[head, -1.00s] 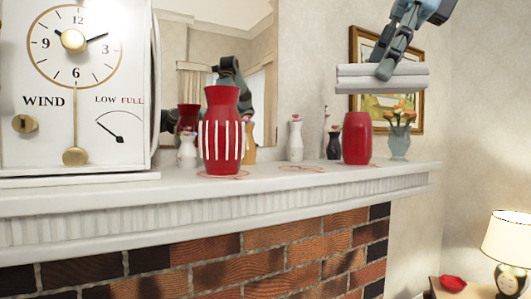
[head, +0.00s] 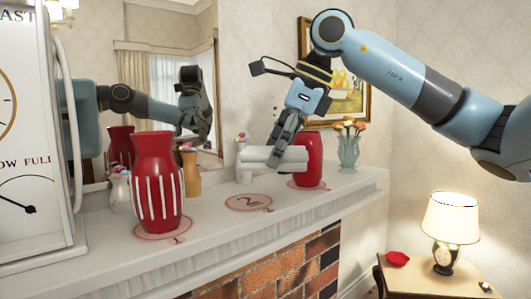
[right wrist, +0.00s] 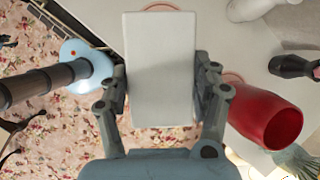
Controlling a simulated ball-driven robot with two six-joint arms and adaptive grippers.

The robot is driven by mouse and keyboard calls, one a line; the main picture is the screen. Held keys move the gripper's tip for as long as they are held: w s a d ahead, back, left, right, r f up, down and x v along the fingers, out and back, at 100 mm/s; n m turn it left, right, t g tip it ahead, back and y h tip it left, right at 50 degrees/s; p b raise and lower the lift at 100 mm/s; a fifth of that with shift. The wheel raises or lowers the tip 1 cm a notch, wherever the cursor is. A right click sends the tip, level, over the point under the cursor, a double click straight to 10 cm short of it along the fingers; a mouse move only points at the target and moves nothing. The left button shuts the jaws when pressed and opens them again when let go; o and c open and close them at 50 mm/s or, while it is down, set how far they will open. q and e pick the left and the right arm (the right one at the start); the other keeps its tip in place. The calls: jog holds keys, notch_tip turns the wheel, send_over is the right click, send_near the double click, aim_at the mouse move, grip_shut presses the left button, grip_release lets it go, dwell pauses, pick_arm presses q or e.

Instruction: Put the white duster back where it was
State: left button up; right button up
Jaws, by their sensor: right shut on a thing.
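The white duster (head: 262,157), a white block, is held in my right gripper (head: 277,148) above the mantel, in front of and left of the plain red vase (head: 308,160). In the right wrist view the duster (right wrist: 160,70) lies between the two fingers (right wrist: 165,85), which press on its sides. Below and left of it is a bare round mark numbered 2 (head: 249,203) on the mantel (head: 215,232). My left gripper is not in view.
A striped red vase (head: 158,185) stands on mark 1 (head: 163,227). A glass flower vase (head: 349,150) stands at the right end.

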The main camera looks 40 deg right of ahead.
aim_at(266, 147)
jog(key=w, duration=0.1)
jog(key=w+p, duration=0.1)
jog(key=w, duration=0.1)
jog(key=shift+w+a+f, duration=0.1)
jog(key=shift+a+f, duration=0.1)
jog(key=shift+f, duration=0.15)
jog(key=shift+w+a+f+p, duration=0.1)
jog(key=shift+w+f+p, duration=0.15)
jog(key=shift+p, duration=0.05)
jog(key=shift+f+g, duration=0.3)
jog(key=f, duration=0.1)
jog(key=f+p, duration=0.1)
jog(key=f, duration=0.1)
jog(key=shift+d+p, duration=0.25)
jog(key=shift+p, duration=0.1)
jog(key=shift+w+f, duration=0.1)
jog(key=shift+f, duration=0.1)
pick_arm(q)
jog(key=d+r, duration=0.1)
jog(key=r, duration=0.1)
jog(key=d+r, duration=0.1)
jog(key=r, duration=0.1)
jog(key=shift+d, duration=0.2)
pick_arm(e)
jog(key=shift+w, duration=0.1)
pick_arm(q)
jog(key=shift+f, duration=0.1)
pick_arm(e)
jog(key=shift+f, duration=0.1)
